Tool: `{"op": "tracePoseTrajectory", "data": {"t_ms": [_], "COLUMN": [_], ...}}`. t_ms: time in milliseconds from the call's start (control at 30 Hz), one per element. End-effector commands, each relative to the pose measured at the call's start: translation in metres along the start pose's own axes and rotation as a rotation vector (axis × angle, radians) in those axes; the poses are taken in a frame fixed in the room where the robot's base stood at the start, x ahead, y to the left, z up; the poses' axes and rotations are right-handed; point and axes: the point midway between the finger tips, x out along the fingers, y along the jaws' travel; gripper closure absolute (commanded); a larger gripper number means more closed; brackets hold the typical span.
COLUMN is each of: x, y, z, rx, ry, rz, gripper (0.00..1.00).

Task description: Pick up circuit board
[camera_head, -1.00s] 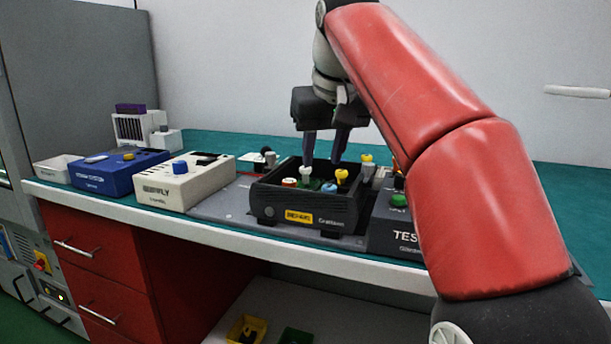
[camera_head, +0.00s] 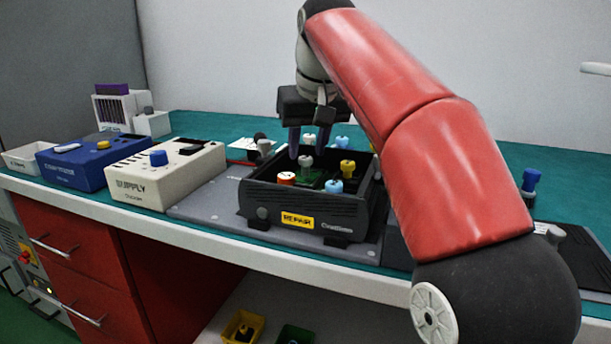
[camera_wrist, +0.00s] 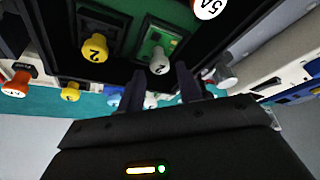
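A green circuit board (camera_head: 311,181) lies inside a black open box (camera_head: 290,205) labelled REPAIR; a white-grey knob (camera_head: 306,163) stands on it. In the wrist view the green board (camera_wrist: 152,38) shows with its pale knob (camera_wrist: 160,63) near the space between the fingertips. My gripper (camera_head: 309,150) points down over the box, its two dark fingers apart, and also shows in the wrist view (camera_wrist: 162,76). It is open with nothing held. The fingers look close to the pale knob; contact cannot be told. Part of the board is hidden by knobs and the box wall.
A beige supply unit (camera_head: 145,185) and a blue unit (camera_head: 85,165) stand left.

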Motion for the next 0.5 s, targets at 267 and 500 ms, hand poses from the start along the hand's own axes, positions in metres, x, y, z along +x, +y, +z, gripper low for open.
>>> {"op": "tracePoseTrajectory", "data": {"t_ms": [267, 500], "x": [0.022, 0.022], "y": [0.0, 0.0], "z": [0.001, 0.0], "rx": [0.0, 0.0], "ry": [-0.001, -0.001], "rz": [0.0, 0.0], "gripper": [0.65, 0.77]}}
